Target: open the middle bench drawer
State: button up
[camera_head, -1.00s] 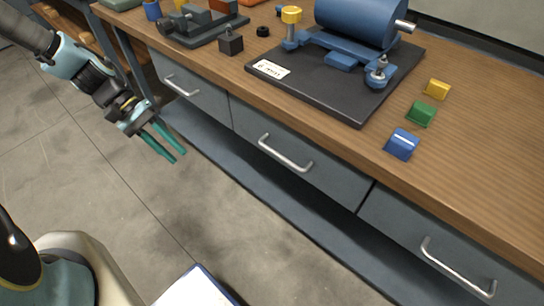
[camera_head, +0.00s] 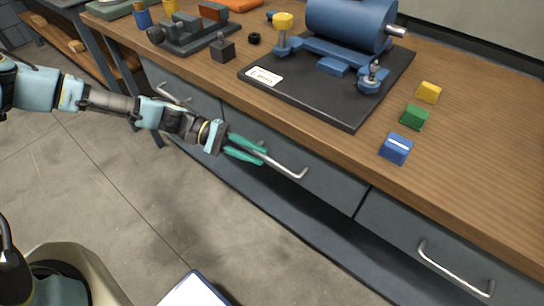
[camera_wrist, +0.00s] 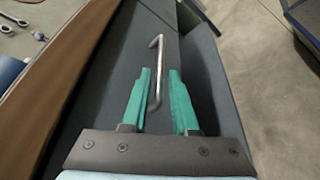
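The middle bench drawer (camera_head: 325,185) has a grey front and appears shut under the wooden top. Its silver bar handle (camera_head: 285,168) runs along the front; the left part is hidden behind my gripper in the head view. My gripper (camera_head: 265,151) has green fingers and is at the left part of the handle. In the wrist view my gripper (camera_wrist: 160,72) is open, and the handle (camera_wrist: 156,75) lies between the two fingers, nearer the left one. I cannot tell whether a finger touches it.
The left drawer (camera_head: 195,95) and right drawer (camera_head: 415,235) appear shut on either side. On the bench top (camera_head: 480,150) stand a blue motor on a black plate (camera_head: 350,118) and small coloured blocks (camera_head: 397,148). The floor (camera_head: 130,220) before the drawers is clear.

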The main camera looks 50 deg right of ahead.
aim_at(266, 158)
jog(key=shift+p+x, duration=0.45)
jog(key=shift+x, duration=1.95)
grip_shut()
